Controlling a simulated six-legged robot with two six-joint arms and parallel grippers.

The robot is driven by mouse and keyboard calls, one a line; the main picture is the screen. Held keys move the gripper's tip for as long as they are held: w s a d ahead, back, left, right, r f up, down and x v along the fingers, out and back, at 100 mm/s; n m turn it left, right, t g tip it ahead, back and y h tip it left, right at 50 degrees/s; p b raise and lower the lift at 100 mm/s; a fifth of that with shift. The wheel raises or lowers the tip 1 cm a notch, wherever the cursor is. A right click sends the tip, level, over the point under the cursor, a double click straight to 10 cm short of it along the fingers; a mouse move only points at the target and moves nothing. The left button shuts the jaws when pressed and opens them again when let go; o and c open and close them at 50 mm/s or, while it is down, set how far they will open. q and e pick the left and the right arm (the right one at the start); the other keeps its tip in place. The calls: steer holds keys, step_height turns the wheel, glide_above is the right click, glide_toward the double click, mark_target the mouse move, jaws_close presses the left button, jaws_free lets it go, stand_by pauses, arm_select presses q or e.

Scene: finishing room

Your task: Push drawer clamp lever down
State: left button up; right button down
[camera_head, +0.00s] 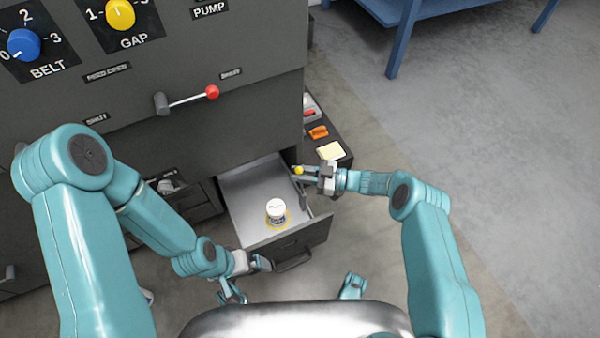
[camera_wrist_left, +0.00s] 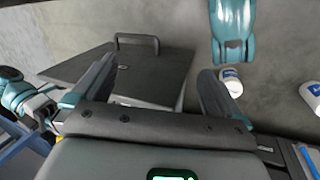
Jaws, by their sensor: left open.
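A small yellow knob (camera_head: 299,170), which looks like the end of the drawer clamp lever, is at the right edge of the open drawer (camera_head: 247,180). My right gripper (camera_head: 306,174) is right at the knob, its fingers pointing left; whether it touches or grips the knob I cannot tell. The lever's shaft is mostly hidden. A white-capped jar (camera_head: 276,210) stands in the drawer. My left gripper (camera_head: 262,263) is open and empty near the drawer's front handle (camera_head: 293,262). In the left wrist view its spread fingers (camera_wrist_left: 160,80) have the drawer front and handle (camera_wrist_left: 138,38) beyond them.
A dark machine panel above carries a blue knob (camera_head: 24,45), a yellow dial (camera_head: 120,14) and a red-tipped lever (camera_head: 212,92). A dark shelf (camera_head: 337,160) right of the drawer holds small items. White containers (camera_wrist_left: 230,80) show in the left wrist view. Floor at right is clear.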

steer(key=shift+s+a+r+p, duration=0.1)
steer(key=shift+a+r+p, duration=0.15)
steer(key=shift+p, duration=0.35)
steer(key=s+a+f+n+h+p, duration=0.2)
steer(key=a+h+p, duration=0.4)
steer(key=p, duration=0.7)
steer(key=shift+s+a+f+n, duration=0.4)
steer(key=shift+f+n, duration=0.2)
steer(key=shift+f, duration=0.2)
steer(key=c, duration=1.2)
jaws_free()
steer(key=shift+o, duration=0.2)
